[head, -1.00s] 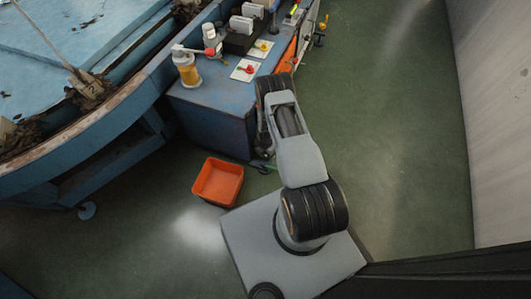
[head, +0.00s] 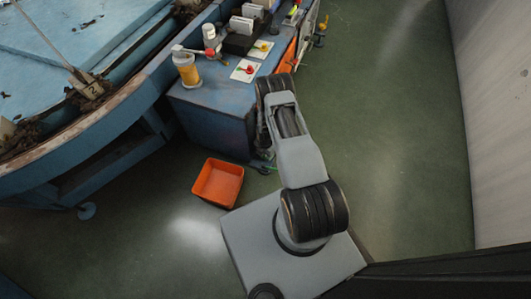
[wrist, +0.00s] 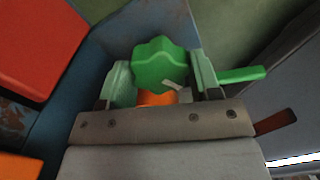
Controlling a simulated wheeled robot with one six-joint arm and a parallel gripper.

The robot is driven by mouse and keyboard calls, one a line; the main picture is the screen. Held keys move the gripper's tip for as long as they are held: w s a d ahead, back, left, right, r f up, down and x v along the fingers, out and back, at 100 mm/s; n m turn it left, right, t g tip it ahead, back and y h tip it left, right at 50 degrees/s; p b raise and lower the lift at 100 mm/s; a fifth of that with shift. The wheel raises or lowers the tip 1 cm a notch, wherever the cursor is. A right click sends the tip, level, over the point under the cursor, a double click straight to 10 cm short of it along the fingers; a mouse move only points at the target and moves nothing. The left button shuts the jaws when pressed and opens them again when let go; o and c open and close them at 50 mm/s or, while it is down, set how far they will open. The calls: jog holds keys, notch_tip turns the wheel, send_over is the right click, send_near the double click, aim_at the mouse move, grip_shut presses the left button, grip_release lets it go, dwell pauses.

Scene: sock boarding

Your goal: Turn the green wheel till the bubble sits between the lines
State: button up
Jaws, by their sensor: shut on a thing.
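The green wheel (wrist: 160,62), with a lobed rim and a small pale mark, sits between the two fingers of my gripper (wrist: 162,78) in the wrist view. The gripper is shut on it, with the pale green finger pads at its left and right sides. An orange piece (wrist: 157,98) shows just below the wheel. A green bar (wrist: 242,74) sticks out to the right past the right finger. In the head view my arm hides most of the wheel, and only a bit of green (head: 265,170) shows low beside the blue bench. I cannot make out the bubble or its lines.
An orange bin (head: 218,182) stands on the floor left of my arm. The green floor to the right is clear.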

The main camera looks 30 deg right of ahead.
jog(key=m+b, duration=0.1)
jog(key=m, duration=0.2)
jog(key=shift+m, duration=0.4)
jog(key=m+b, duration=0.1)
jog(key=m, duration=0.2)
jog(key=shift+m, duration=0.3)
jog(key=m+b, duration=0.1)
jog(key=m, duration=0.6)
jog(key=m+b, duration=0.1)
jog(key=m, duration=0.3)
jog(key=shift+m, duration=2.7)
jog(key=o, duration=0.9)
